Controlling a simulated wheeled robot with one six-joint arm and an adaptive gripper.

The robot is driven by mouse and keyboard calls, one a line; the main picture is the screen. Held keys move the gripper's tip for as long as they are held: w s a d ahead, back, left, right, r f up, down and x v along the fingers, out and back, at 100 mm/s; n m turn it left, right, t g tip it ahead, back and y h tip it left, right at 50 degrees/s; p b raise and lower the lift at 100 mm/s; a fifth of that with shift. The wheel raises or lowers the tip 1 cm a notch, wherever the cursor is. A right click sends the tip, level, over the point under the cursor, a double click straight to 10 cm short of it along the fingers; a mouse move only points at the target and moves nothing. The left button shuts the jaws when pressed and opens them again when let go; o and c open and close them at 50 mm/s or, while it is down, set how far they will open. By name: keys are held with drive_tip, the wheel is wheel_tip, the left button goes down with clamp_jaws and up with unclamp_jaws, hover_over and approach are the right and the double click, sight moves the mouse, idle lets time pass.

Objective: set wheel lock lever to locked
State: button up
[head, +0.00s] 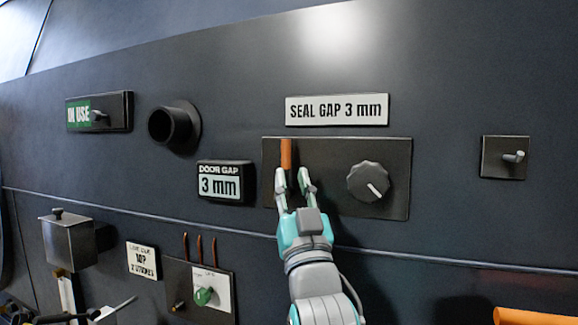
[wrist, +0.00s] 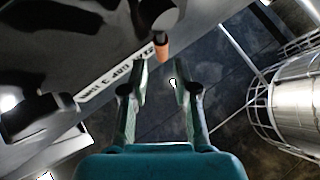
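No label in view reads wheel lock, so I cannot tell for sure which part is the wheel lock lever. An upright orange-brown lever (head: 286,154) stands at the left of a dark panel (head: 330,207), beside a round black knob (head: 368,181). My gripper (head: 293,178) is open just in front of and below this lever. In the wrist view an orange tip (wrist: 161,47) shows just beyond my open fingertips (wrist: 160,75), roughly in line with the space between them. The fingers are not closed on it. The lever's lower part is hidden by my gripper.
A SEAL GAP 3 mm plate (head: 337,110) is above the panel. A DOOR GAP box (head: 225,183) sits close left. A black pipe stub (head: 172,125) and a small switch (head: 513,157) stick out. An orange part (head: 535,316) lies at lower right.

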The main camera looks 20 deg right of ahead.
drive_tip(key=d+v, duration=0.1)
drive_tip(key=v, duration=0.5)
drive_tip(key=shift+a, duration=0.5)
drive_tip(key=s+a+f+n+g+y, duration=0.1)
drive_tip(key=s+f+n+g+y, duration=0.3)
drive_tip(key=f, duration=1.4)
drive_tip(key=s+a+f+m+g+y, duration=0.1)
drive_tip(key=s+f, duration=0.4)
drive_tip(key=f, duration=1.3)
drive_tip(key=s+f+g, duration=0.2)
drive_tip(key=s+f, duration=0.3)
drive_tip(key=s, duration=0.5)
drive_tip(key=s+f+g, duration=0.2)
drive_tip(key=s+f, duration=0.3)
drive_tip(key=s, duration=0.6)
drive_tip(key=s+f+g, duration=0.1)
drive_tip(key=s+f, duration=0.5)
drive_tip(key=s, duration=0.4)
drive_tip(key=shift+s+a+g, duration=0.3)
drive_tip(key=shift+s+g, duration=0.1)
